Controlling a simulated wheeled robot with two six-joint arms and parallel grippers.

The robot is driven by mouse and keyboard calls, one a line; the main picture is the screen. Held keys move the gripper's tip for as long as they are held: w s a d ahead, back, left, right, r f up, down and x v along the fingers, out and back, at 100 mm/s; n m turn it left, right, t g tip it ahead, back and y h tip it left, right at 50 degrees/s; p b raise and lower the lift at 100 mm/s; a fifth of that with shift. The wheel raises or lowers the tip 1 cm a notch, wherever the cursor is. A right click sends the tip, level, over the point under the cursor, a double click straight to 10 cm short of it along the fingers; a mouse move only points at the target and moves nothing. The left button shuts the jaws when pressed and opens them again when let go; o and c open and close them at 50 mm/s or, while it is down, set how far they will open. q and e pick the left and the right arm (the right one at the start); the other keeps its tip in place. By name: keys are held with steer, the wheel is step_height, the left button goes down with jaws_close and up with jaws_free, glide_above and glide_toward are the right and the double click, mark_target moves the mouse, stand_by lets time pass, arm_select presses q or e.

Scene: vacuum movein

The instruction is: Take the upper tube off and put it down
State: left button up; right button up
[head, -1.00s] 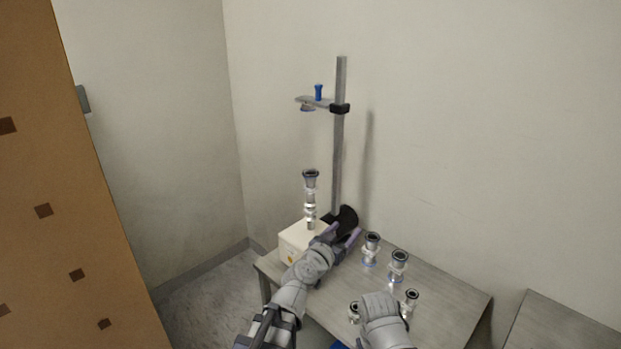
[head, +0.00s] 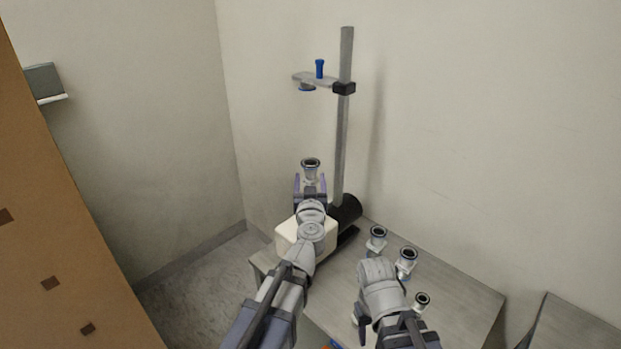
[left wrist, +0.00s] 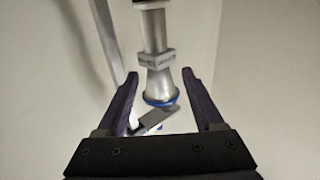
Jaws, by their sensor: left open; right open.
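A metallic tube stack with a dark-rimmed flange stands upright on a cream box (head: 288,241). Its upper tube (head: 310,167) shows above my left gripper (head: 311,181), which hides the lower stack. My left gripper is open, with one finger on each side of the stack in the head view. In the left wrist view, the tube (left wrist: 158,82), with a square clamp and a blue ring, lies between the open fingers, with gaps on both sides. My right gripper (head: 378,278) is over the table; its fingers are hidden.
A stand post (head: 343,130) with a clamp arm (head: 316,79) and a blue knob rises behind the box. Several loose metal fittings (head: 406,262) stand on the grey table (head: 455,300) near my right arm. The table's right part is clear.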

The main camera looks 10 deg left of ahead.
arm_select(q)
steer(key=w, duration=0.4)
steer(key=w+a, duration=0.1)
steer(key=w, duration=0.1)
steer(key=shift+w+f, duration=0.1)
steer(key=shift+f, duration=0.1)
jaws_close()
stand_by(0.5)
